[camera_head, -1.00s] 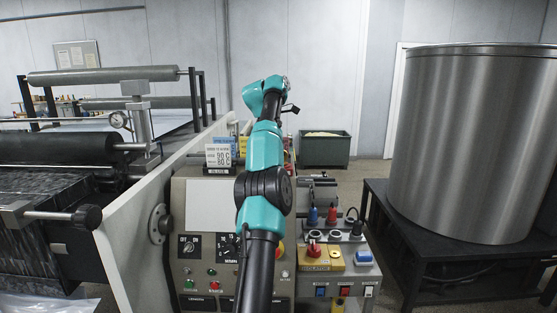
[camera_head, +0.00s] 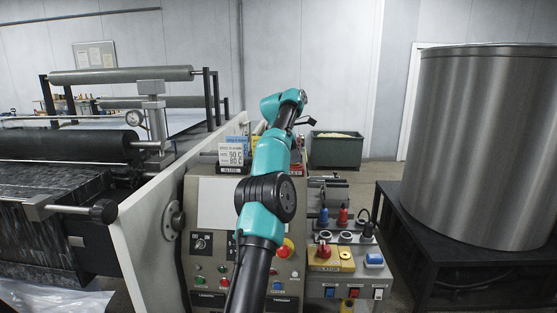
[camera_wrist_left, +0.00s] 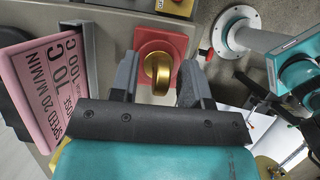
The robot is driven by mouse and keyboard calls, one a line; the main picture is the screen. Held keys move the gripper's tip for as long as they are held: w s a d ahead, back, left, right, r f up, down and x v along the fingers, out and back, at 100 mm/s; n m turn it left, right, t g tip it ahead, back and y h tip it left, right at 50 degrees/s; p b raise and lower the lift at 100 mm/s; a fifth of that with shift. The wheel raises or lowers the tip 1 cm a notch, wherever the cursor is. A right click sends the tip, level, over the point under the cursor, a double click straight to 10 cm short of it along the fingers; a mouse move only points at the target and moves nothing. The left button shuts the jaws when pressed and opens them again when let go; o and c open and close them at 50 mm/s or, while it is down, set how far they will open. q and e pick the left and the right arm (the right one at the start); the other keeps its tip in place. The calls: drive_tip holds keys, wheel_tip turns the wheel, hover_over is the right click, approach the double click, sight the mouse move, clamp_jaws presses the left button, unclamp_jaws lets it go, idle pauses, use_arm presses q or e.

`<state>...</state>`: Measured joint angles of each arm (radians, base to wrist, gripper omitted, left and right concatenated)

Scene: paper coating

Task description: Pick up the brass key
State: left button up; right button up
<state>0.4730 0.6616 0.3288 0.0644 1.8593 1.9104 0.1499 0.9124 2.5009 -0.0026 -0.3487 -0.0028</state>
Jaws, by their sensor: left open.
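The brass key (camera_wrist_left: 157,72) shows in the left wrist view as a rounded gold piece standing on a red square plate (camera_wrist_left: 178,42). My left gripper (camera_wrist_left: 158,62) is open, with one dark finger on each side of the key. The key lies between the fingers in this view; I cannot tell whether either finger touches it. In the head view my left arm reaches over the control console, and its gripper and the key are hidden behind the arm. My right gripper is not in view.
A pink card (camera_wrist_left: 38,95) with printed settings stands close left of the gripper. In the head view a white sign (camera_head: 231,157) stands on the console (camera_head: 215,240). A switch box with a yellow plate (camera_head: 330,260) is at right, beside a large metal drum (camera_head: 480,150).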

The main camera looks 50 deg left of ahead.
use_arm(q)
drive_tip(key=shift+d+f, duration=0.1)
drive_tip(key=shift+f, duration=0.05)
idle(0.5)
clamp_jaws()
